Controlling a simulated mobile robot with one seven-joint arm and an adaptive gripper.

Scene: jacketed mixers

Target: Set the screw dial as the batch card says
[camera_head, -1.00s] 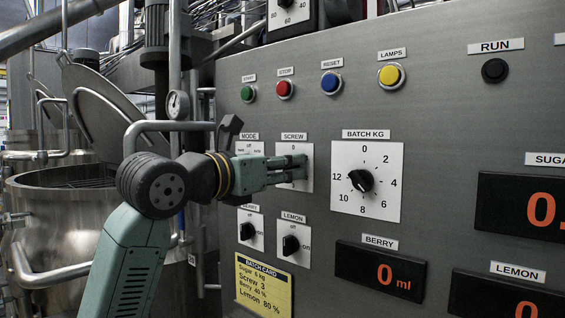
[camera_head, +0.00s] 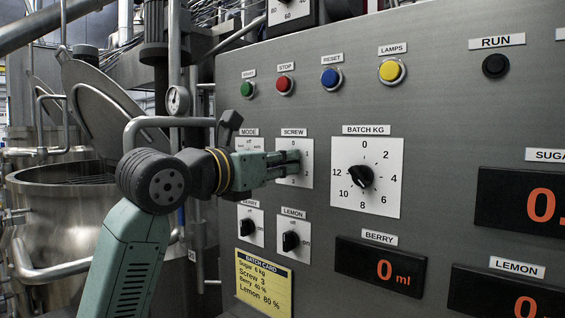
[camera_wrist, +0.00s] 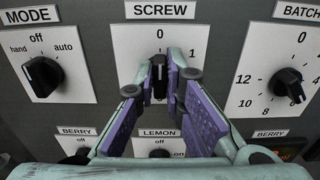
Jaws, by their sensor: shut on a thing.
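The SCREW dial (camera_head: 307,180) is a white plate on the grey panel, with 0 at the top and 1 at upper right. A 3 shows at its lower left in the head view. Its black knob (camera_wrist: 159,82) stands upright between my fingertips in the wrist view, seemingly toward 0; the fingers partly hide it. My gripper (camera_head: 297,162) is shut on this knob; it also shows in the wrist view (camera_wrist: 161,76). The yellow batch card (camera_head: 262,283) reads Sugar 6 kg, Screw 3, Berry 40 %, Lemon 80 %.
The MODE dial (camera_wrist: 42,76) is close left of the SCREW dial, and the BATCH KG dial (camera_head: 388,204) is to its right. BERRY (camera_head: 250,229) and LEMON (camera_head: 291,241) switches sit below. Coloured buttons run above. A steel mixer vessel (camera_head: 60,215) stands at left.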

